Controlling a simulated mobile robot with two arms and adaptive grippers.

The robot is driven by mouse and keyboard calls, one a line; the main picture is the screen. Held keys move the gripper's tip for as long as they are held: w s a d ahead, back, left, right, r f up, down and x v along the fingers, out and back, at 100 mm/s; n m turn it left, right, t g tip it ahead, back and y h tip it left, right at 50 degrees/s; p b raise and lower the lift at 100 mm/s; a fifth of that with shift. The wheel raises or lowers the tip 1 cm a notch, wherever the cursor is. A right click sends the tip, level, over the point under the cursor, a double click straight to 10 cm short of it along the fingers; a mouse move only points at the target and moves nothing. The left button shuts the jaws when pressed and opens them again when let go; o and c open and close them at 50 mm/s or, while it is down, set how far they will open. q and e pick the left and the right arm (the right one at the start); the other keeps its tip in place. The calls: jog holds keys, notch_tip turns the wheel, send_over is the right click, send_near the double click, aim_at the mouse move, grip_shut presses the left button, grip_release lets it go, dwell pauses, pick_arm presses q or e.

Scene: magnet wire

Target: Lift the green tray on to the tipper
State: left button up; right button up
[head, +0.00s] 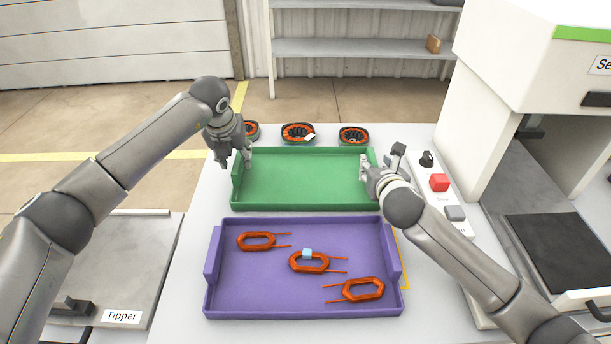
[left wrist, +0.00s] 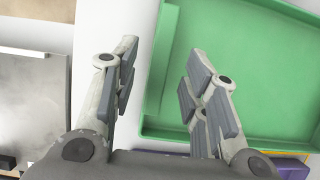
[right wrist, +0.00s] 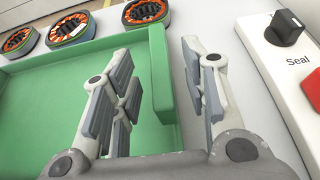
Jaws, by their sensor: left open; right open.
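The green tray (head: 300,180) lies empty and level on the white table, behind the purple tray. My left gripper (head: 234,160) is open at its left end. In the left wrist view, the fingers (left wrist: 158,90) are apart, one over the tray's inside and one outside, with the left wall of the green tray (left wrist: 160,65) between them. My right gripper (head: 371,170) is open at the right end. In the right wrist view, its fingers (right wrist: 160,90) are on either side of the right wall of the green tray (right wrist: 163,70). The tipper (head: 115,270) is a grey metal plate at the lower left.
The purple tray (head: 225,297) with several orange coils sits in front of the green tray. Round wound parts (head: 298,132) stand behind it. A control panel with a knob and buttons (head: 439,182) and a white machine (head: 510,80) stand on the right.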

aim_at(237, 160)
pick_arm(q)
jog(key=shift+x, duration=1.8)
pick_arm(e)
jog(key=shift+x, duration=1.85)
pick_arm(q)
grip_shut()
pick_arm(e)
grip_shut()
